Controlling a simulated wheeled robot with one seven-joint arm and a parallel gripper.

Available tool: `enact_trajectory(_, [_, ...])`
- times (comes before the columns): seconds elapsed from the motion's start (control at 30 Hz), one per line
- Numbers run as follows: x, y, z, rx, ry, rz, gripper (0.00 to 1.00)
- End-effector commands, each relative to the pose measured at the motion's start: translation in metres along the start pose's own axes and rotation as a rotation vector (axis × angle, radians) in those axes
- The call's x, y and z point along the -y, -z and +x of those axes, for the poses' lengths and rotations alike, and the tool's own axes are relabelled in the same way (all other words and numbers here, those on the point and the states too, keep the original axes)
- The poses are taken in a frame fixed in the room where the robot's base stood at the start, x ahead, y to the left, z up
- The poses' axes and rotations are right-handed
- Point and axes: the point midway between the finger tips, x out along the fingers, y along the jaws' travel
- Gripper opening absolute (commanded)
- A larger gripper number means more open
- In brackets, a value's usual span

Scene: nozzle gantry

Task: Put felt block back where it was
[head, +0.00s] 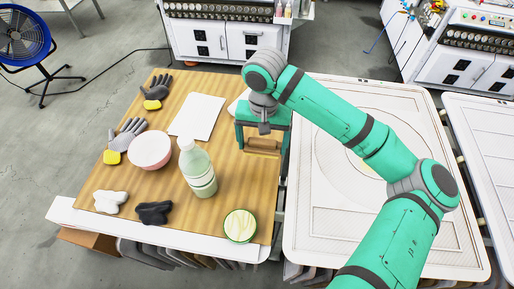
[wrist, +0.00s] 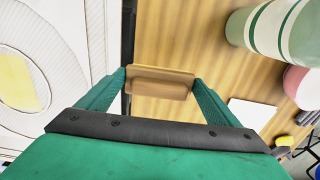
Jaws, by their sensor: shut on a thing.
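The felt block is a tan-brown bar (wrist: 160,82), seen in the wrist view between my two green fingers. My gripper (wrist: 160,86) is shut on it, one finger against each end. In the head view the block (head: 263,145) shows below my gripper (head: 262,150), at the right side of the wooden table (head: 225,195). I cannot tell whether the block touches the table or hangs just above it. Part of it is hidden by the gripper.
A green-white bottle (head: 198,168), a pink bowl (head: 150,150), a white sheet (head: 198,116), a round green-rimmed container (head: 240,226) and several gloves (head: 130,135) stand or lie on the table. A large white panel (head: 330,235) lies right of it. Bare wood shows between bottle and gripper.

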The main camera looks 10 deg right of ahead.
Motion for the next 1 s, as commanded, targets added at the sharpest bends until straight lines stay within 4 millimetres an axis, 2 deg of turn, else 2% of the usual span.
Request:
enact_trajectory(0.1, [0.009,0.009,0.015,0.000,-0.002,0.000,0.68])
enact_trajectory(0.4, [0.020,0.023,0.036,0.000,-0.001,-0.001,0.68])
enact_trajectory(0.6, [0.018,0.021,0.061,0.000,-0.002,0.000,0.68])
enact_trajectory(1.0, [0.019,0.021,0.066,0.000,0.001,0.000,0.68])
